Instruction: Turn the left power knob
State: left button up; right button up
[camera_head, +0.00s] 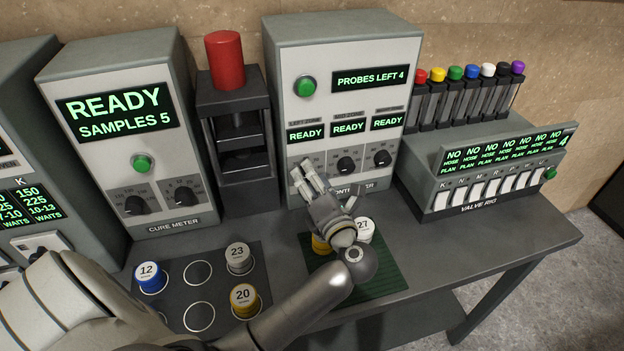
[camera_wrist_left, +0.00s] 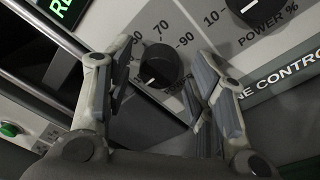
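The left power knob (camera_wrist_left: 160,66) is black and round with a white pointer mark. It shows in the left wrist view on the grey zone controller panel, beside dial numbers. My left gripper (camera_head: 311,178) is in front of the lower left of the zone controller (camera_head: 343,60) and hides this knob in the head view. In the left wrist view its two fingers are apart, one on each side of the knob. I cannot tell whether they touch it. My right gripper is in neither view.
The middle knob (camera_head: 346,165) and right knob (camera_head: 381,158) sit to the right of my gripper. A press with a red top (camera_head: 225,62) stands to the left. A green mat (camera_head: 385,277) with cans lies under my forearm. The valve rig (camera_head: 487,182) stands at right.

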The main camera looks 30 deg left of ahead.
pick_arm(q)
jog(key=c, duration=0.8)
jog(key=shift+s+f+m+t+p, duration=0.1)
jog(key=shift+m+t+p, duration=0.4)
jog(key=shift+m+p, duration=3.75)
jog(key=shift+f+m+b, duration=0.1)
jog(key=shift+m+b, duration=0.2)
jog(key=shift+m, duration=0.15)
